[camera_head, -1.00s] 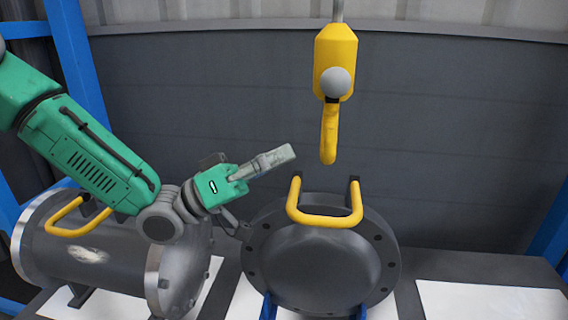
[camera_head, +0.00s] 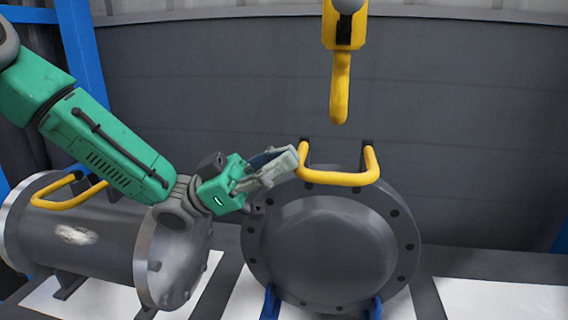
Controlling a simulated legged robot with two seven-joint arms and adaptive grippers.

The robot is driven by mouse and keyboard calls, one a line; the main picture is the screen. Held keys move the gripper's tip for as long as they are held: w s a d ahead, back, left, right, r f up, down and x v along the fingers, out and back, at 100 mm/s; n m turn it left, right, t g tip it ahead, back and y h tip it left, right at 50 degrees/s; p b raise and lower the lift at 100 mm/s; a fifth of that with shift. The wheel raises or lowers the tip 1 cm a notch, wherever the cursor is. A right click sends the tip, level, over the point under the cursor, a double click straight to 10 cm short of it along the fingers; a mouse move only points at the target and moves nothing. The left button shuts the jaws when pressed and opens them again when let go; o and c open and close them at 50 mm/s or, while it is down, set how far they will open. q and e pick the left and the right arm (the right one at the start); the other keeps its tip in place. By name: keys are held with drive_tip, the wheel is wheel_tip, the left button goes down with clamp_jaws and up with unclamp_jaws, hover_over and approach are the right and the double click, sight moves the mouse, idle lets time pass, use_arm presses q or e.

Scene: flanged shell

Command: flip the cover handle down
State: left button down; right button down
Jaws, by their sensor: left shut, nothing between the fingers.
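The cover (camera_head: 328,250) is a grey round flanged disc with bolt holes, standing upright in blue supports in the middle. Its yellow U-shaped handle (camera_head: 340,178) is at the top rim, between two dark brackets, its crossbar towards me. My left gripper (camera_head: 292,158) is shut and empty. Its fingertips are right beside the left leg of the handle; I cannot tell whether they touch it. My right gripper is not in view.
A grey flanged shell (camera_head: 90,235) with its own yellow handle (camera_head: 70,192) lies at the left, under my left arm. A yellow crane hook (camera_head: 340,85) hangs above the cover. A white sheet (camera_head: 500,298) at the right is bare.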

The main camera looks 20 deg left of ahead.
use_arm(q)
drive_tip(key=shift+f+m, duration=0.2)
drive_tip(key=shift+m, duration=0.1)
idle(0.4)
wheel_tip(320, 180, up, 10)
idle(0.4)
drive_tip(key=shift+r, duration=0.1)
